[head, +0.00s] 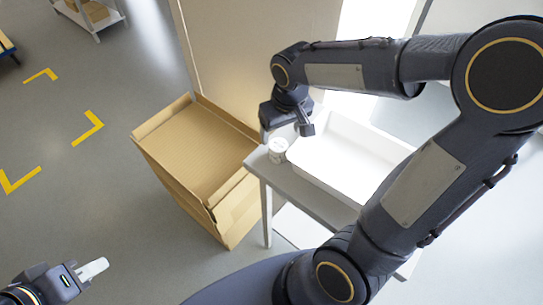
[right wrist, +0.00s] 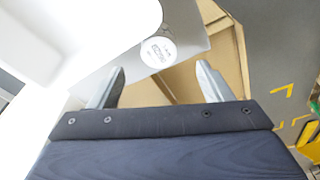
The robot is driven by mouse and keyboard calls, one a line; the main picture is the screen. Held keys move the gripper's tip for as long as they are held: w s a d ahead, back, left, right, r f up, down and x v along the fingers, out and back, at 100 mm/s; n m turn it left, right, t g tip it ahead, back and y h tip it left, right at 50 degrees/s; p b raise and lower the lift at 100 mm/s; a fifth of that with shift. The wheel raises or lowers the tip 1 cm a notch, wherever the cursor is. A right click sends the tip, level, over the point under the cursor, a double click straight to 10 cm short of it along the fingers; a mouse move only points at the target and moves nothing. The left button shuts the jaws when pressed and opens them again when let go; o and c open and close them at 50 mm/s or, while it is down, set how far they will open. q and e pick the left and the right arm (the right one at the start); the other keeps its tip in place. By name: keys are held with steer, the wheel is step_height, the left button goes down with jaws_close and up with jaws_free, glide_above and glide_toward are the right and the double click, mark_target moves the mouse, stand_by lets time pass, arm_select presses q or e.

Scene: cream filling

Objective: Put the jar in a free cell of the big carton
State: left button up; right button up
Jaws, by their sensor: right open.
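The white jar (head: 278,150) stands upright on the corner of a grey table, close beside the carton. Its round, printed lid shows in the right wrist view (right wrist: 158,52). The big cardboard carton (head: 228,208) stands open left of the table; I cannot make out separate cells in it. It also shows in the right wrist view (right wrist: 178,80). My right gripper (head: 285,131) is open and empty just above the jar; its fingers are spread in the right wrist view (right wrist: 158,80), with the jar apart from them. My left gripper (head: 93,269) is far lower left, away from everything.
A white tray (head: 345,140) sits on the grey table (head: 277,178) right of the jar. A tall beige panel (head: 255,55) stands behind the carton. A cart (head: 95,22) stands far back left; the floor at left is clear.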

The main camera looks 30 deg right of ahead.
mark_target(279, 145)
steer(key=shift+w+f, duration=0.35)
steer(key=shift+f, duration=0.45)
steer(key=f, duration=0.6)
steer(key=shift+w+f, duration=0.3)
steer(key=shift+f, duration=0.05)
steer(key=c, duration=1.2)
steer(key=shift+r, duration=0.1)
